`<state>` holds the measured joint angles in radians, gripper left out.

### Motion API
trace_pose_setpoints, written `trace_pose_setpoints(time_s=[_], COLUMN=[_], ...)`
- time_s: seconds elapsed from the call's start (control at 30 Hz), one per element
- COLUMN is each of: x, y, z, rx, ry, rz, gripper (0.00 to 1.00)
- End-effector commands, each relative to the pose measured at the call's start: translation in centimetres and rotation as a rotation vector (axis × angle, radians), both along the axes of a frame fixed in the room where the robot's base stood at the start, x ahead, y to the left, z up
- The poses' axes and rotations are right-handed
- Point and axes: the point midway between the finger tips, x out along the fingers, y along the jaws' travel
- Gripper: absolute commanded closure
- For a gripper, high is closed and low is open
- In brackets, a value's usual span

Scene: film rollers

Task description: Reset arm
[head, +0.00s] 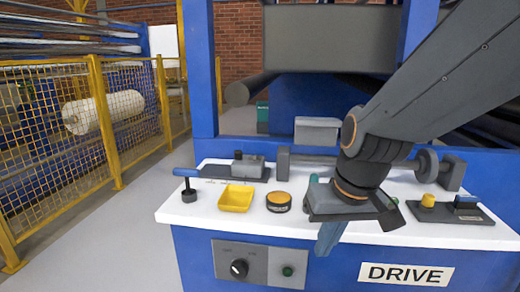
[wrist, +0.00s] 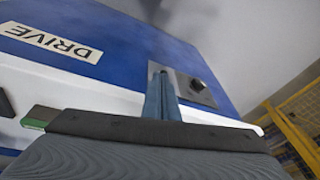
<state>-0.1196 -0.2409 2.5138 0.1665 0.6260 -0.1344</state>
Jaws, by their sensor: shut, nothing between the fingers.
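My gripper (head: 328,238) hangs from my dark grey arm at the front edge of the white worktop (head: 245,228). Its blue fingers are together, point down and hold nothing. In the wrist view the closed fingers (wrist: 161,98) show against the blue front panel (wrist: 125,65) of the machine. My wrist hides part of the worktop behind it in the head view.
On the worktop are a yellow tray (head: 236,198), a round orange-topped tin (head: 279,202), a blue-handled lever (head: 187,182) and a clamp block (head: 450,210) with a yellow knob. A grey shaft lies behind. A yellow fence (head: 110,120) stands left, beside clear floor.

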Motion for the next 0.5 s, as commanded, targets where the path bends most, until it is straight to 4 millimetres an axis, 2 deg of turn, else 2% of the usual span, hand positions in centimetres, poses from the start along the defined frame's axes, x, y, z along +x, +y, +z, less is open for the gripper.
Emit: trace_pose_setpoints(time_s=[0.1, 0.37, 0.5], x=[-2.8, -8.2, -8.3], y=[1.3, 2.5, 1.8], z=[-0.8, -1.8, -0.9], rx=[-0.020, -0.081, -0.086], ry=[0.078, 0.222, 0.231], rz=[0.044, 0.112, 0.091], gripper=[1.00, 1.00, 1.00])
